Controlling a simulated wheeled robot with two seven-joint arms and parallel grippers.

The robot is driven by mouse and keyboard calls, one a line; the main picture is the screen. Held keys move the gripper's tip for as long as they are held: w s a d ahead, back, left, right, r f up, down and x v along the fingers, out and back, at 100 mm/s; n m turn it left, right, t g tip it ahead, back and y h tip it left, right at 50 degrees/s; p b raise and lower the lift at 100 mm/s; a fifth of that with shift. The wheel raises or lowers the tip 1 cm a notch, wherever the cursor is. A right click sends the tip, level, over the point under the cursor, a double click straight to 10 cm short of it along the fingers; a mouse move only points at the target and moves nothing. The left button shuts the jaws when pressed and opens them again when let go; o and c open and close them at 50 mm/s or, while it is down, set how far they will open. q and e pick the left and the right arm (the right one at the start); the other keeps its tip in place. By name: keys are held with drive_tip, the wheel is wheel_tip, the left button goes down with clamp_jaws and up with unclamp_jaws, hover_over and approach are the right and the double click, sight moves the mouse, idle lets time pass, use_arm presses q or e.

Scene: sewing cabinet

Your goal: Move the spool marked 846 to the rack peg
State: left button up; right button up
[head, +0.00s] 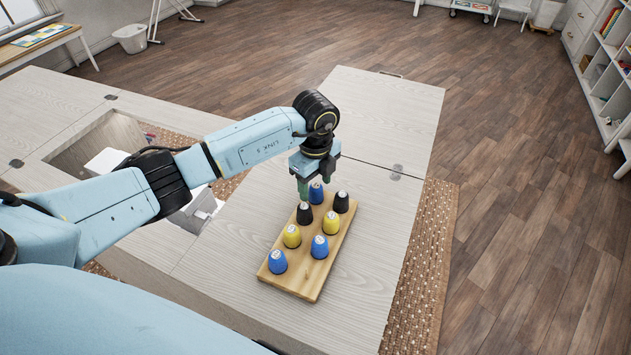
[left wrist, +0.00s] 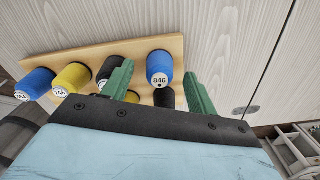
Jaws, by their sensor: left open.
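The blue spool marked 846 (left wrist: 159,70) stands on the wooden rack (left wrist: 108,50). In the head view this blue spool (head: 316,193) is at the rack's far end. My left gripper (left wrist: 159,69) is open, with one green finger on each side of the spool; contact cannot be told. In the head view, my left gripper (head: 310,186) points down at the far end of the rack (head: 305,284). My right gripper is not in view.
Black (head: 341,202), yellow (head: 331,223) and other blue spools (head: 278,262) stand close together on the rack. The cabinet top (head: 375,240) is clear to the right and beyond. An opening in the cabinet top (head: 95,145) lies at left, partly behind my arm.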

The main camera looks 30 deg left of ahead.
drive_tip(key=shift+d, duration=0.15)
use_arm(q)
wheel_tip(320, 180, up, 6)
drive_tip(key=shift+r+p, duration=0.1)
drive_tip(key=shift+p, duration=0.4)
wheel_tip(320, 180, up, 7)
drive_tip(key=shift+r+p, duration=0.15)
drive_tip(key=shift+p, duration=0.15)
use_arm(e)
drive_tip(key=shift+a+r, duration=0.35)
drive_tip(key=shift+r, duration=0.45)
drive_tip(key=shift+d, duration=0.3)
